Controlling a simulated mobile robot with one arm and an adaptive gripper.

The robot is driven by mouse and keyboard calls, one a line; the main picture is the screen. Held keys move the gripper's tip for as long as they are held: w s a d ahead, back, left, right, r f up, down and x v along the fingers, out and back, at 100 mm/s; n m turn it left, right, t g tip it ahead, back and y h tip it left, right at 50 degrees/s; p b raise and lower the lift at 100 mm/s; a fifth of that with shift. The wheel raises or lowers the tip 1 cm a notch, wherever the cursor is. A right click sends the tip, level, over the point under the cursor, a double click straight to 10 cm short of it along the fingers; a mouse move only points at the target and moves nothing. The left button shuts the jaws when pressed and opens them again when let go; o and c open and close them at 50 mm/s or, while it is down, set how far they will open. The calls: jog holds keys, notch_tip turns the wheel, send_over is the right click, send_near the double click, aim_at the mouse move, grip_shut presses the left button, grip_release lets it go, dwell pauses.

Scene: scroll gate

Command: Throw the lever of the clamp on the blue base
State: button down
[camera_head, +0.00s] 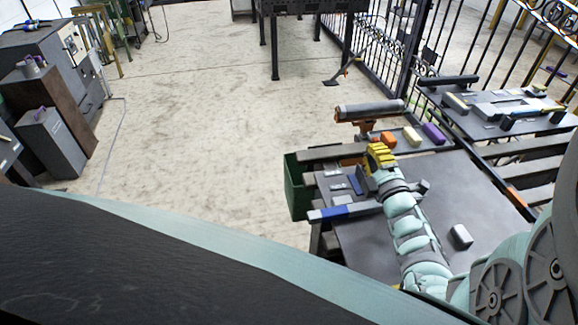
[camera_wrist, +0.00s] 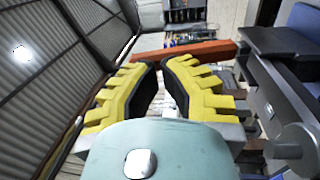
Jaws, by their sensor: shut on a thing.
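My gripper (camera_head: 380,155) has yellow ridged fingers and reaches over the dark bench top. In the wrist view the fingertips of my gripper (camera_wrist: 159,66) are close together, with a narrow gap between them. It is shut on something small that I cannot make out. An orange-brown bar (camera_wrist: 190,52) crosses just beyond the fingertips. A bar with a blue part (camera_head: 345,211) lies at the bench's left edge, and small blue pieces (camera_head: 355,184) lie left of my gripper. I cannot tell which is the clamp's blue base. The clamp's lever is not clearly visible; my gripper hides part of this area.
A grey roll (camera_head: 370,110) on an orange support stands further back. A green bin (camera_head: 297,187) is left of the bench. A grey block (camera_head: 460,236) lies right of my arm. Open floor lies left.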

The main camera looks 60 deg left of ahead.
jog(key=w+a+g+h+p, duration=0.2)
jog(key=a+h+p, duration=0.4)
jog(key=p, duration=0.4)
jog(key=shift+r+g+h+p, duration=0.3)
jog(key=shift+r, duration=0.1)
jog(key=shift+f, duration=0.1)
jog(key=shift+w+a, duration=0.1)
jog(key=shift+w+a+f+g+h+b, duration=0.2)
jog(key=shift+w+a+h+b, duration=0.15)
jog(key=shift+h, duration=0.2)
jog(key=shift+w+a+f+g+h+b, duration=0.2)
jog(key=shift+w+a+h+b, duration=0.05)
jog(key=shift+a+h, duration=0.25)
jog(key=shift+w+a+f+b, duration=0.1)
jog(key=shift+a+f+b, duration=0.2)
jog(key=shift+b, duration=0.2)
dwell(0.4)
